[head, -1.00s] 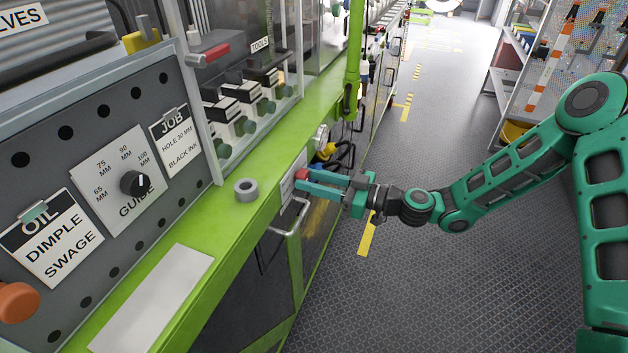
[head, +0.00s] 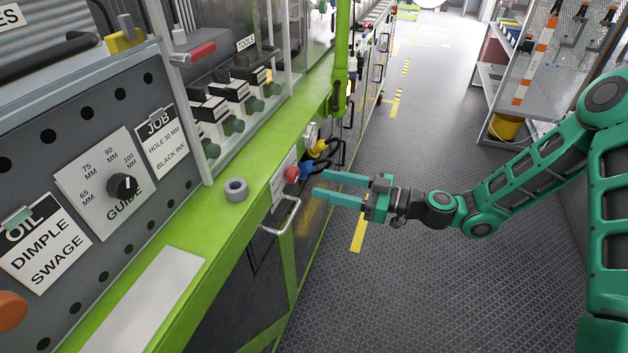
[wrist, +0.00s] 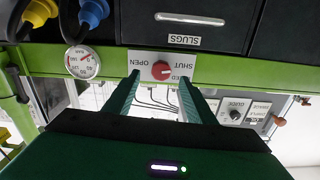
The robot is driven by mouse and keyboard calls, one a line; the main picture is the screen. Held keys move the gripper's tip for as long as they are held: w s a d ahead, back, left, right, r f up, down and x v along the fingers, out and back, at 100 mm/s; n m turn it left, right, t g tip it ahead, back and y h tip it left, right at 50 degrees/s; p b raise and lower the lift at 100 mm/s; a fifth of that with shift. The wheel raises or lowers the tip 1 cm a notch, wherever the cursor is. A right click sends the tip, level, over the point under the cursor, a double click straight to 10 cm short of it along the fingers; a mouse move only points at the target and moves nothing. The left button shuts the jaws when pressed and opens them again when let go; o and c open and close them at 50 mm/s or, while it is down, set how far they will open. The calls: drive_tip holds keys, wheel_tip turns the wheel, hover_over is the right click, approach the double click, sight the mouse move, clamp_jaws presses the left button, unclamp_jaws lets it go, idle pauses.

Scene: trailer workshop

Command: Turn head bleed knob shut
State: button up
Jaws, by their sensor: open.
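The red round knob (wrist: 161,70) sits on a white plate (wrist: 141,62) on the green rail in the wrist view. The plate appears upside down there, with OPEN to the left of the knob and SHUT to the right. Which way the knob points is too small to tell surely. In the head view the red knob (head: 291,174) shows on the green bench's front face. My gripper (head: 317,184) is open and empty, a little right of the knob and apart from it. In the wrist view its fingers (wrist: 159,82) reach up on both sides below the knob.
Beside the plate are a round gauge (wrist: 82,62) and blue and yellow hose connectors (wrist: 94,12). A dark SLUGS drawer (wrist: 190,25) adjoins the plate. A metal handle (head: 284,217) juts from the bench near my gripper. The aisle floor (head: 400,290) is clear.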

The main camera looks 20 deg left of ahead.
drive_tip(key=shift+s+d, duration=0.15)
drive_tip(key=shift+d, duration=1.75)
drive_tip(key=s+d+f+m+g+h, duration=0.1)
drive_tip(key=s+d+f+h, duration=0.1)
drive_tip(key=d+h, duration=0.25)
drive_tip(key=s+d+f+g+h, duration=0.1)
drive_tip(key=d+f+h, duration=0.2)
drive_tip(key=d, duration=0.3)
drive_tip(key=s+d+r+m+h, duration=0.2)
drive_tip(key=s+d+m+h, duration=0.15)
drive_tip(key=d, duration=0.85)
drive_tip(key=s+d+r+m+h, duration=0.25)
drive_tip(key=d+m+h, duration=0.2)
drive_tip(key=d, duration=0.65)
drive_tip(key=s+d+r+m+h, duration=0.1)
drive_tip(key=s+d+r+m, duration=0.4)
drive_tip(key=s, duration=0.4)
drive_tip(key=s+d+r+m+h, duration=0.1)
drive_tip(key=s+d+r+m, duration=0.4)
drive_tip(key=s+d+m, duration=0.3)
drive_tip(key=shift+s+d+m, duration=0.3)
drive_tip(key=shift+s+d, duration=0.1)
drive_tip(key=shift+d, duration=0.55)
